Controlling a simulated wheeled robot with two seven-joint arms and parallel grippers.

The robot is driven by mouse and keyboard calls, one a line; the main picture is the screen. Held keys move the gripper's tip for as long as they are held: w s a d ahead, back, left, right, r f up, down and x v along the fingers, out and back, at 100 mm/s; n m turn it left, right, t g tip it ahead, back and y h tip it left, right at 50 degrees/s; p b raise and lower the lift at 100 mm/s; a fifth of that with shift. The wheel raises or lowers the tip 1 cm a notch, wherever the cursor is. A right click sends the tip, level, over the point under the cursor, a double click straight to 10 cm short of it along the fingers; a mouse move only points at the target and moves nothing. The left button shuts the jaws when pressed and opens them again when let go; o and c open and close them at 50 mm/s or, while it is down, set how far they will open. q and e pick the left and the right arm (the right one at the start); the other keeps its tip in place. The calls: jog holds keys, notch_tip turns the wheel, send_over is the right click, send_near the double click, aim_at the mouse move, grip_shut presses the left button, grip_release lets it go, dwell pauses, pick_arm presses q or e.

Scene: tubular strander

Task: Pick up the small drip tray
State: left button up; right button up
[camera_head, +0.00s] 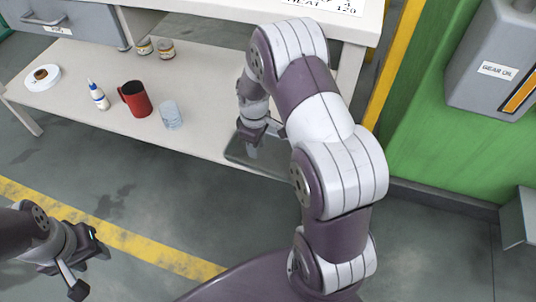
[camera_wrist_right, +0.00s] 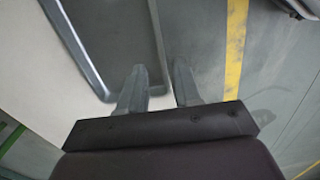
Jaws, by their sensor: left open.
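The small drip tray is a shallow grey tray (camera_head: 238,153) at the front edge of the bench, partly hidden by my right arm. In the right wrist view, its dark floor and lighter raised rim (camera_wrist_right: 75,47) show. My right gripper (camera_head: 252,150) points down at the tray. In the wrist view, the right gripper's fingers (camera_wrist_right: 160,72) stand apart, one on the inner side of the tray's rim and one outside it, with a gap visible between them. My left gripper (camera_head: 87,264) is open and empty over the floor at lower left.
On the bench (camera_head: 75,65) stand a red mug (camera_head: 136,99), a clear glass (camera_head: 171,115), a white bottle (camera_head: 98,97), two small jars (camera_head: 155,48) and a white dish (camera_head: 42,77). A green panel (camera_head: 425,140) with a grey gear oil box (camera_head: 495,65) rises at right.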

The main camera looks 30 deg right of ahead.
jog(key=b, duration=0.7)
send_near(258, 164)
jog(key=f, duration=0.2)
jog(key=s+a+f, duration=0.1)
jog(key=f, duration=0.1)
jog(key=s+f, duration=0.1)
jog(key=f, duration=0.1)
jog(key=shift+s+a+f, duration=0.1)
jog(key=shift+s+a, duration=0.05)
jog(key=shift+s, duration=0.1)
jog(key=shift+r+p, duration=0.25)
jog(key=shift+p, duration=0.15)
grip_shut()
